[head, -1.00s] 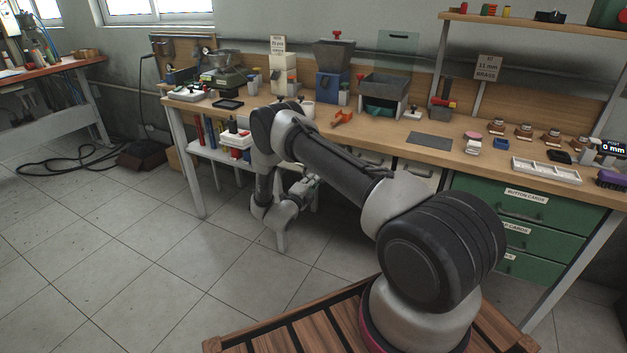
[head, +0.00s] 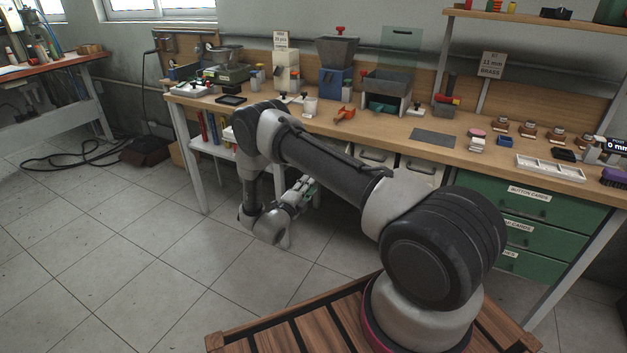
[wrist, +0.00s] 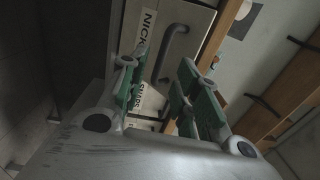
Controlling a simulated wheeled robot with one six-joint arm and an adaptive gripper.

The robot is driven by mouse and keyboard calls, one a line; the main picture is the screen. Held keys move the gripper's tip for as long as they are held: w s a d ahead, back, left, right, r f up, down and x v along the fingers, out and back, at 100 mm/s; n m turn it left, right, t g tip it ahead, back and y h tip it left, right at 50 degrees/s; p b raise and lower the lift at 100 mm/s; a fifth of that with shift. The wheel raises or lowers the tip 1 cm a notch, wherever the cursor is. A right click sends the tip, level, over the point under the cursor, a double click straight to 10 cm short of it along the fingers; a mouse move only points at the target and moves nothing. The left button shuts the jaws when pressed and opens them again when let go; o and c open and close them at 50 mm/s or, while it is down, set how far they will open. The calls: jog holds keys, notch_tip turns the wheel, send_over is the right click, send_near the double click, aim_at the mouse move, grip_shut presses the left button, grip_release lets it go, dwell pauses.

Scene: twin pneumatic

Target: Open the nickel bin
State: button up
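The nickel bin (wrist: 195,18) has a pale front with a white label reading "NICK…" and a dark bar handle (wrist: 174,42). It looks closed in the wrist view. My gripper (wrist: 167,82) is open, with its green-padded fingers apart and nothing between the pads. The handle lies beyond the fingertips, roughly in line with the gap; I see no contact. In the head view my gripper (head: 306,188) is low in front of the bench, partly hidden by my arm. Pale bin fronts (head: 418,168) show under the bench there, but their labels are unreadable.
A second label (wrist: 150,100), partly hidden by a finger, sits beside the nickel bin. Wooden bench edges (wrist: 225,35) border the bins. Green drawers (head: 530,208) stand right of the pale bins. A white bench leg (head: 192,160) stands at left. The tiled floor in front is clear.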

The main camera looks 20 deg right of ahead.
jog(key=v, duration=0.5)
dwell(0.3)
